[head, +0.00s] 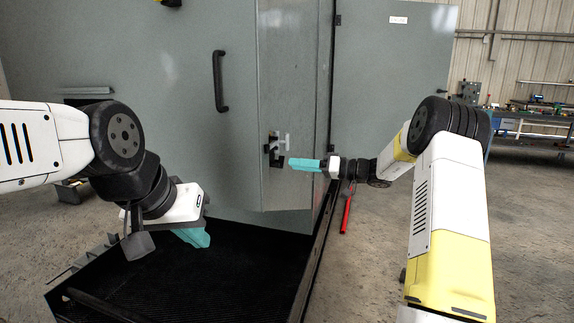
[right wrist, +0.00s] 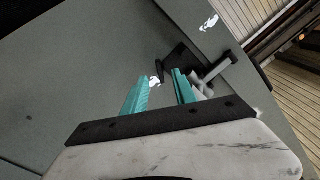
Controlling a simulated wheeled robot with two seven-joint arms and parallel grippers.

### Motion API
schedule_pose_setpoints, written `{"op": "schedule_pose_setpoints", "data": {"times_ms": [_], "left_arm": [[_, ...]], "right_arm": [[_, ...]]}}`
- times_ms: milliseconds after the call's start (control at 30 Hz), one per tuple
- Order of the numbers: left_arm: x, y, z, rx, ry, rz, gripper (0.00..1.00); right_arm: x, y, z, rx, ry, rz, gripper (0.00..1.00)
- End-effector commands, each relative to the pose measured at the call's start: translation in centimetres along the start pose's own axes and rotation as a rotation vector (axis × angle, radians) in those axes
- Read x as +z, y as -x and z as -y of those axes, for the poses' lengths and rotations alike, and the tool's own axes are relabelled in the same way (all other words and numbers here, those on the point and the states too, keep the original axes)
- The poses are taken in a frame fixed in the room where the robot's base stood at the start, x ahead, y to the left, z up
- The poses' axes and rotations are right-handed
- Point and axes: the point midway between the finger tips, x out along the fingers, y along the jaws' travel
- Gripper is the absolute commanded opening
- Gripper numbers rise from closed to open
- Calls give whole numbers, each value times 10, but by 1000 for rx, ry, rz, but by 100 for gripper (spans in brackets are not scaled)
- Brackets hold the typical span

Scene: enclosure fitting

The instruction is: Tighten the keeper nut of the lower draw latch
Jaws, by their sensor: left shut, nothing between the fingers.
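The lower draw latch (head: 275,149) is a dark bracket with a pale grey lever, mounted on the narrow grey panel of the enclosure. In the right wrist view the black latch plate and grey lever (right wrist: 216,70) lie just beyond the fingers. A small bright part (right wrist: 155,81) shows between the fingertips; I cannot tell whether it is the keeper nut. My right gripper (head: 291,163) points left at the latch, apart from it as far as I can see. Its teal fingers (right wrist: 160,78) are open and look empty. My left gripper (head: 197,240) is shut and empty, low above the black mat.
The grey enclosure (head: 150,60) fills the back, with a black door handle (head: 219,80). A black ribbed platform (head: 230,265) lies below. A red bar (head: 346,213) is on the floor right of it. A cluttered workbench (head: 540,130) stands at far right.

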Motion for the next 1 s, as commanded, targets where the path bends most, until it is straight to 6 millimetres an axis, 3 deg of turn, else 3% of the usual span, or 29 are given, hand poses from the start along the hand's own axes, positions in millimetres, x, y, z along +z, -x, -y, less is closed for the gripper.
{"op": "schedule_pose_setpoints", "data": {"times_ms": [233, 567, 767, 1000], "left_arm": [[0, 0, 0, 0, 0, 0, 0], [0, 0, 0, 0, 0, 0, 0], [0, 0, 0, 0, 0, 0, 0], [0, 0, 0, 0, 0, 0, 0]], "right_arm": [[0, -32, 0, -1, 0, 2, 33], [0, -37, 0, 1, -1, 2, 33], [0, -37, 0, 1, -1, 2, 0], [0, -36, 0, 1, -3, 2, 0]]}}
